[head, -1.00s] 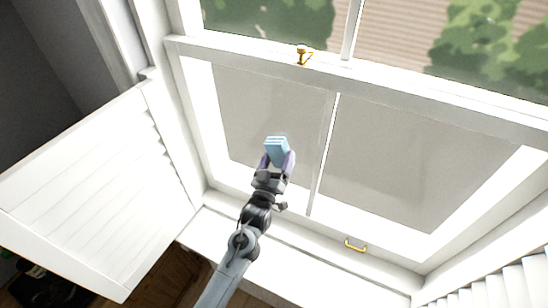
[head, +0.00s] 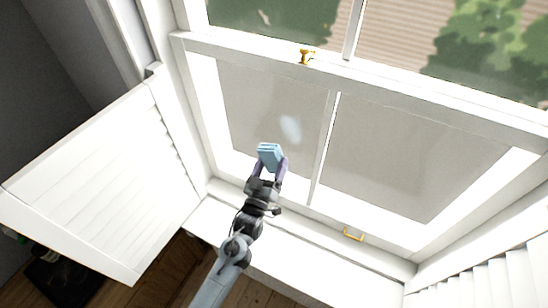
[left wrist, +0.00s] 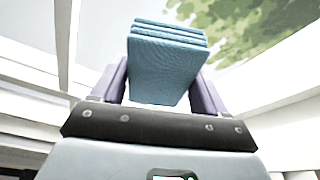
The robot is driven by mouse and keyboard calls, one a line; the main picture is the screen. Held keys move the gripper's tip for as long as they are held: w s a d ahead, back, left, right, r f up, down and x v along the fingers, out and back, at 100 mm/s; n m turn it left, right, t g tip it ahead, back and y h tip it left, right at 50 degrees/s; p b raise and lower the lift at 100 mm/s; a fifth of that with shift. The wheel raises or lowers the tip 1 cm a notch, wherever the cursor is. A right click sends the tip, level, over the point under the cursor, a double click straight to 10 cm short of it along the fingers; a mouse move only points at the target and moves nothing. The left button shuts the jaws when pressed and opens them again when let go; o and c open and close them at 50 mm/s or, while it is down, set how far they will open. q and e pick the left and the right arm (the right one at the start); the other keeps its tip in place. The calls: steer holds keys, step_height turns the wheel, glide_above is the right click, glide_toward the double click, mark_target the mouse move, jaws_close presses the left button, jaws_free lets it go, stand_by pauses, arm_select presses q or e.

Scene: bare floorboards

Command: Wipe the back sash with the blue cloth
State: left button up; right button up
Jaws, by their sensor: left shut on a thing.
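The folded blue cloth (head: 269,154) is held upright between the fingers of my left gripper (head: 270,166), in front of the left pane of the lower sash. The left wrist view shows its stacked layers (left wrist: 168,58) between the purple fingers. The white lower sash (head: 440,112) has two dull grey panes, split by a thin vertical bar. A pale, bluish oval patch (head: 290,129) shows on the left pane, just above and right of the cloth. I cannot tell whether the cloth touches the glass. My right gripper is not in view.
A brass latch (head: 306,57) sits on the rail above, and a brass handle (head: 353,235) on the bottom rail. A white shutter (head: 95,180) stands open at the left, another (head: 500,270) at lower right. A white sill (head: 285,262) runs below the sash.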

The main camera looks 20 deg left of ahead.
arm_select(q)
steer(key=shift+s, duration=0.1)
stand_by(0.3)
steer(key=shift+s+a+r+p, duration=0.1)
steer(key=shift+s+p, duration=0.65)
steer(key=shift+s, duration=0.75)
